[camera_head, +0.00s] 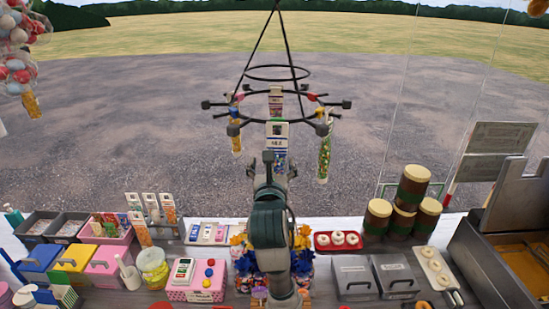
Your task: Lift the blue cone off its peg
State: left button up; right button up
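A round hanging rack (300,112) carries several filled cones and packets. A cone with orange contents (237,142) hangs at its left and one with green and mixed contents (324,158) at its right. A white packet with blue print (278,132) hangs at the front middle. Bluish contents (280,160) show below it, partly hidden by my arm; I cannot tell whether this is the blue cone. One arm of mine rises from the bottom centre, seemingly the right. Its gripper (272,168) is just below the packet; its fingers are unclear. My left gripper is not visible.
A counter below holds a pink box (197,292), a yellow jar (153,268), a red tray of doughnuts (338,241) and stacked brown drums (403,205). Grey lidded boxes (353,279) stand at right. Wrapped sweets hang at top left. The air either side of the rack is clear.

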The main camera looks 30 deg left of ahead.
aim_at(277, 146)
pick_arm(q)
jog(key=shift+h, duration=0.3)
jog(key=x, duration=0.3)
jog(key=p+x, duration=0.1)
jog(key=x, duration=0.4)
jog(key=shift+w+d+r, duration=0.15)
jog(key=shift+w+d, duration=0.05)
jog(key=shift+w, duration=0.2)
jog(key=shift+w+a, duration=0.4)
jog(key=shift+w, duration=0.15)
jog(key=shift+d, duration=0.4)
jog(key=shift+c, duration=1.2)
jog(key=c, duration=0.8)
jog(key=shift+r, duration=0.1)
pick_arm(e)
jog(key=shift+s+d+r, duration=0.25)
jog(key=shift+s+r, duration=0.1)
jog(key=shift+s, duration=0.1)
jog(key=shift+s+d+r, duration=0.2)
jog(key=shift+s+r, duration=0.1)
jog(key=shift+s, duration=0.15)
